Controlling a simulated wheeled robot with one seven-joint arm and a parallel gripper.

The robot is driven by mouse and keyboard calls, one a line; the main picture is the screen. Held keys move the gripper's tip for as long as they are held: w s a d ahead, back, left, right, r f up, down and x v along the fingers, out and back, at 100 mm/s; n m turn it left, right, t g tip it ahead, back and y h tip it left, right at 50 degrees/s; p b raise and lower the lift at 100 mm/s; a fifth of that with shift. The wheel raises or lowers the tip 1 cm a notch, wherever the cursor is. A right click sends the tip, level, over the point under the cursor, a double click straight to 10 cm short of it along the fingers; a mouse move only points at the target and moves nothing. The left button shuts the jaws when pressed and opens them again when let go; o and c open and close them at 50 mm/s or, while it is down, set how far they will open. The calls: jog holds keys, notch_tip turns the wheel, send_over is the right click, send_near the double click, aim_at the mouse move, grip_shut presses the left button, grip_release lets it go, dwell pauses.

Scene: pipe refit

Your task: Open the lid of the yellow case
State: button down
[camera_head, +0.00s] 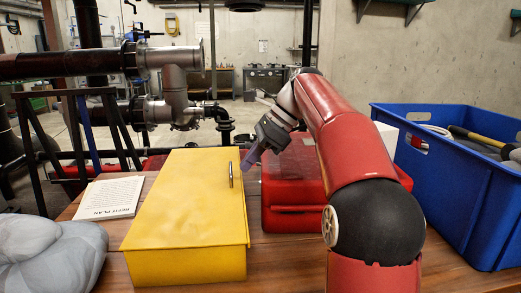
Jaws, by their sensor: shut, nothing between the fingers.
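The yellow case (187,207) sits on the wooden table left of the middle, with its lid down. A metal handle (231,174) stands up at the lid's right edge. My gripper (247,164) is shut and empty, tilted down to the left. In the picture it is just right of the handle, near the top of the case's right side. I cannot tell whether it touches the case or the handle.
A red case (292,222) stands close on the right, partly hidden by my arm. A blue crate (445,193) with tools is at the far right. A printed sheet (110,198) and a grey lumpy object (50,254) lie left. Pipes (170,80) stand behind the table.

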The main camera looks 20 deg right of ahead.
jog(key=shift+x, duration=1.5)
jog(key=shift+a+r+p, duration=0.25)
jog(key=shift+r+p, duration=0.2)
jog(key=shift+r, duration=0.7)
jog(key=w+a+r, duration=0.1)
jog(key=a+r, duration=0.5)
jog(key=r, duration=0.4)
jog(key=shift+w+a+p, duration=0.15)
jog(key=shift+p, duration=0.2)
